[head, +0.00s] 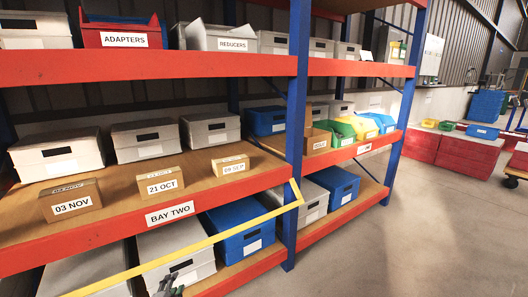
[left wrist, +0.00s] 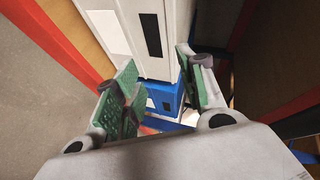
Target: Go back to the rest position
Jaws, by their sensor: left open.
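My left gripper (head: 170,286) shows only in part at the bottom edge of the head view, low in front of the shelf's bottom level. In the left wrist view my left gripper (left wrist: 160,88) is open, with its green-padded fingers apart. No object is held between them. A white box (left wrist: 145,35) and a blue box (left wrist: 163,97) lie beyond the fingers. Small cartons stand on the middle shelf: 03 NOV (head: 72,200), 21 OCT (head: 160,184) and one at the right (head: 230,165) with a less clear date. My right gripper is not in view.
The rack's orange middle beam (head: 110,233) carries a BAY TWO label. A yellow bar (head: 215,240) runs diagonally across the lower bay near my left gripper. Grey and blue bins fill the shelves. The floor (head: 420,230) at the right is clear; red crates (head: 468,160) stand farther back.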

